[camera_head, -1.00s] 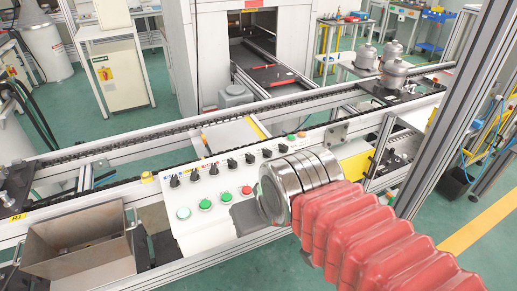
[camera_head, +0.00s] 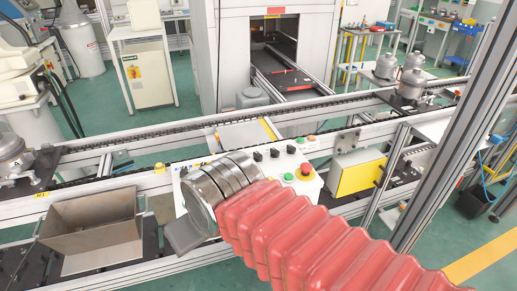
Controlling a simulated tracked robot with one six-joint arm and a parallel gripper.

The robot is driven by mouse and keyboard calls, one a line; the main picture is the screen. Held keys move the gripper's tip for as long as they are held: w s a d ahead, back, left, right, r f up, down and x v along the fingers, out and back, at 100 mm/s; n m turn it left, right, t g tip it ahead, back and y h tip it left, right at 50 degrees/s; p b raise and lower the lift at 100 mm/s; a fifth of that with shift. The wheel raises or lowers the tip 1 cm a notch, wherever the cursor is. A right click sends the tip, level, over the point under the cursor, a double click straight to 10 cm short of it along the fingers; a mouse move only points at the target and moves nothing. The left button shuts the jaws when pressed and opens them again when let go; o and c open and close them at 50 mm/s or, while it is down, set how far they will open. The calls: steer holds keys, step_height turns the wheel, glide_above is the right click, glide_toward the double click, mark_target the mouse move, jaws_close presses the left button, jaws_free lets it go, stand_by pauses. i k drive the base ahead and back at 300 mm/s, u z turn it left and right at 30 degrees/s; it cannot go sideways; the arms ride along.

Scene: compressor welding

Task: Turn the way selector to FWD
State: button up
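The white control panel (camera_head: 317,187) is in the middle of the view, partly behind my arm. A short row of black selector knobs (camera_head: 274,153) shows near its upper edge. Their labels are too small to read, so I cannot tell which is the way selector or where it points. The panel's left part, with any knobs there, is mostly hidden behind my metal wrist and red bellows sleeve. My gripper (camera_head: 184,236) shows only as a grey piece beyond the wrist, over the panel's lower left. Its fingers cannot be made out, nor whether it touches anything.
A green button (camera_head: 289,177) and a red button with a yellow surround (camera_head: 306,172) sit right of my arm. An open metal bin (camera_head: 92,217) stands left of the panel. Conveyor rails (camera_head: 200,125) run behind it. A tall metal post (camera_head: 440,130) stands at right.

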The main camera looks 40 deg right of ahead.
mark_target(275, 153)
steer(key=u, duration=1.65)
steer(key=k, duration=1.25)
steer(key=z, duration=0.9)
steer(key=i, duration=0.1)
steer(key=z, duration=0.3)
